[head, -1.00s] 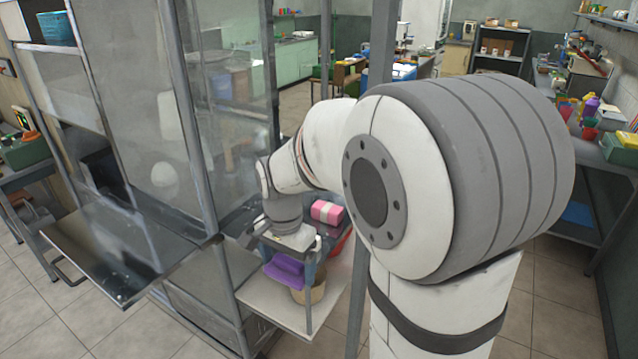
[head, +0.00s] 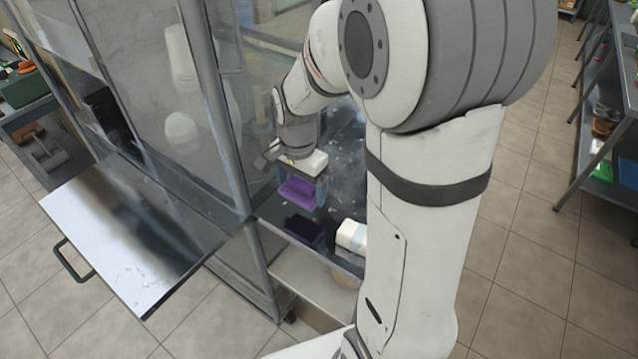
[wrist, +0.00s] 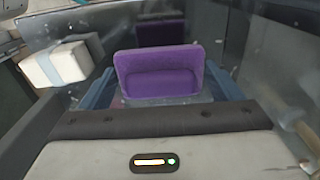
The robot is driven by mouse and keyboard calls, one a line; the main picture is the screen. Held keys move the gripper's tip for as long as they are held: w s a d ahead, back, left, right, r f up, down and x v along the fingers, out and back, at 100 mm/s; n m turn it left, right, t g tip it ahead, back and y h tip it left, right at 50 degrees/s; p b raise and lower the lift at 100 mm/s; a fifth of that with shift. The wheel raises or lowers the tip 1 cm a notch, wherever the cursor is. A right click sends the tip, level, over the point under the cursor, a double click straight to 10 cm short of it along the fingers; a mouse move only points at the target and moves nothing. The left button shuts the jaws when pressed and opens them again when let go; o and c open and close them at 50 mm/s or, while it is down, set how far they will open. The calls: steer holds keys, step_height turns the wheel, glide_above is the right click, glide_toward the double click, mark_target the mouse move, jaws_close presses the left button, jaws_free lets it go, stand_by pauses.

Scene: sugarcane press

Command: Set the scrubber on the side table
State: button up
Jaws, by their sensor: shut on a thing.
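The purple scrubber (head: 298,192) is held between the fingers of my gripper (head: 303,181) in the head view. It hangs a little above the dark, glossy side table (head: 345,150). A dark purple patch on the table below it looks like its reflection, though I cannot be sure. In the wrist view the scrubber (wrist: 158,75) sits in the middle, with a blue-grey finger on each side of my gripper (wrist: 162,88). Its underside and the exact gap to the table are hidden.
A white block with a pale blue band (head: 352,236) lies on the table near its front edge; the wrist view also shows it (wrist: 58,64). A clear-panelled cabinet with a grey post (head: 215,100) stands close on the left. A metal shelf (head: 120,235) juts out at lower left.

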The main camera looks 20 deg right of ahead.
mark_target(302, 213)
step_height(302, 213, down, 2)
steer(key=shift+w+f, duration=0.1)
steer(key=shift+f, duration=1.8)
steer(key=shift+f, duration=0.2)
steer(key=o, duration=0.8)
